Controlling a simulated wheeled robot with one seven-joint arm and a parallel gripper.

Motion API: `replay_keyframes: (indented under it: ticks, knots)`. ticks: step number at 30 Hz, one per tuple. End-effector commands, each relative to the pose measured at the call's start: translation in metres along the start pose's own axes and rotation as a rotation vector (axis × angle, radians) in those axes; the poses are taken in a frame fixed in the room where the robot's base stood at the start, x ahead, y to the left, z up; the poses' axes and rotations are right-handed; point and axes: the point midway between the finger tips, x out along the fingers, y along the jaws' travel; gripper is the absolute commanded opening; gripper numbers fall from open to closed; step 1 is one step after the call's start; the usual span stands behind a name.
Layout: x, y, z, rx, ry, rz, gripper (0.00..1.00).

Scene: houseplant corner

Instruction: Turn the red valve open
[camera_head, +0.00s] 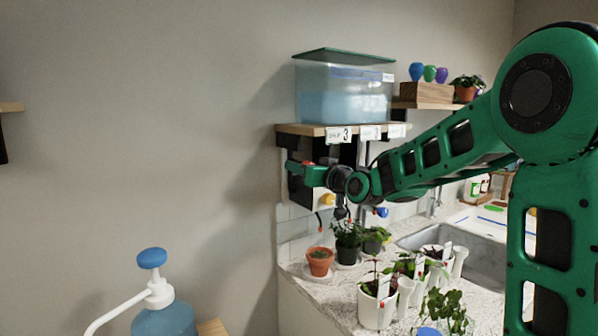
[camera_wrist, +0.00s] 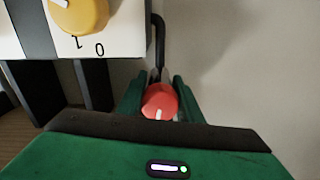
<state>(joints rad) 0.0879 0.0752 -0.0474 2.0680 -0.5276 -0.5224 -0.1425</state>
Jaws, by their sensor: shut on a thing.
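The red valve (camera_wrist: 160,101) is a round red knob with a white mark on its lower face. In the wrist view it sits between the two green fingers of my gripper (camera_wrist: 159,100), which is shut on it. In the head view my gripper (camera_head: 300,168) is at the wall below the shelf. The red valve is mostly hidden there behind my gripper and wrist.
A yellow knob (camera_wrist: 78,14) with 1 and 0 marks is beside my gripper; it also shows in the head view (camera_head: 327,199). A blue knob (camera_head: 382,212) is to the right. A water tank (camera_head: 343,95) stands on the shelf (camera_head: 300,130). Potted plants (camera_head: 320,262) stand below.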

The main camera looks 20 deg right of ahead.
Motion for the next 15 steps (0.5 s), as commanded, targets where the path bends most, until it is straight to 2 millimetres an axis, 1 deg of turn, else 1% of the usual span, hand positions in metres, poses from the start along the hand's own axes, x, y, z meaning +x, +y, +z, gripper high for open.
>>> replay_keyframes:
  ticks: [15]
  knots:
    - [-0.0008,0.0032,0.0000,0.468,0.001,0.005,0.10]
